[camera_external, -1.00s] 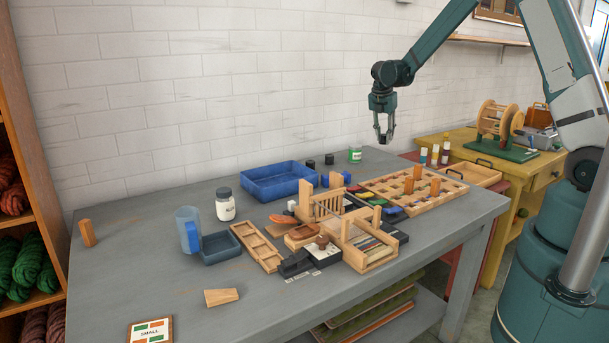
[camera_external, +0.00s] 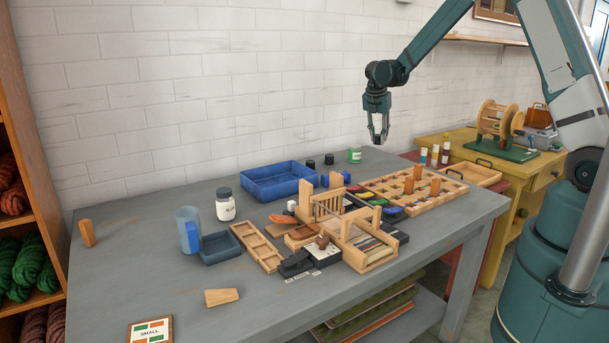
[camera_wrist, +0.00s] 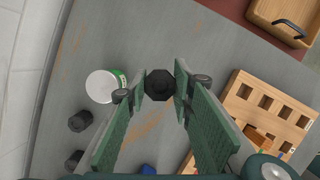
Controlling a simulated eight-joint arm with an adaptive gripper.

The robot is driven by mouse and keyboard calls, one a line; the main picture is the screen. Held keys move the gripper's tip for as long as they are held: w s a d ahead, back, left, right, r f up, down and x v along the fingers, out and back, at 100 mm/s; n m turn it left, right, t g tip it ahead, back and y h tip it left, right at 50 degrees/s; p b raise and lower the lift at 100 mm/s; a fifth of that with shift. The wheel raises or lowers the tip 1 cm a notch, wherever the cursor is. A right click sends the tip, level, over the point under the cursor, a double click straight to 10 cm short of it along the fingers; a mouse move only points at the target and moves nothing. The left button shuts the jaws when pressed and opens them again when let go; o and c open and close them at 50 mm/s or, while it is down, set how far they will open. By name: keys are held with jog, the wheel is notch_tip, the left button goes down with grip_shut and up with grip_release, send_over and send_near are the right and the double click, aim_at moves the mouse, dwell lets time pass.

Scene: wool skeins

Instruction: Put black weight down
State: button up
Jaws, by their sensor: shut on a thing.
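My gripper (camera_external: 378,135) hangs in the air above the back right part of the grey table, fingers pointing down. In the wrist view my gripper (camera_wrist: 159,86) is shut on a black weight (camera_wrist: 159,84), a dark, many-sided piece between the fingertips. Two other black weights, the left one (camera_external: 311,164) and the right one (camera_external: 329,159), stand on the table behind the blue tray. They also show at the lower left of the wrist view, one (camera_wrist: 80,120) above the other (camera_wrist: 73,160).
A green-labelled can (camera_external: 354,156) with a white lid stands near my gripper at the table's back. A wooden peg board (camera_external: 420,205) lies to the right, with upright orange pegs. The blue tray (camera_external: 262,190) is at the left. Bare grey table (camera_wrist: 215,55) lies around the held weight.

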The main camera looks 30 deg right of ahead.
jog(key=w+a+n, duration=0.1)
jog(key=a+n, duration=0.1)
jog(key=a, duration=2.2)
jog(key=w+a+n+t, duration=0.1)
jog(key=w+a+n, duration=0.1)
jog(key=a, duration=2.3)
jog(key=shift+a+r+y+p, duration=0.25)
jog(key=shift+r+y+p, duration=0.05)
jog(key=shift+y+p, duration=0.1)
send_near(276, 181)
jog(key=shift+s+d+f+b, duration=0.25)
jog(key=shift+s+f, duration=0.1)
jog(key=shift+s, duration=0.3)
jog(key=shift+s+d+f+b, duration=0.25)
jog(key=shift+s+f, duration=0.15)
jog(key=shift+s, duration=0.25)
jog(key=shift+f, duration=1.9)
jog(key=shift+f+b, duration=0.15)
jog(key=shift+b, duration=0.25)
jog(key=o, duration=1.1)
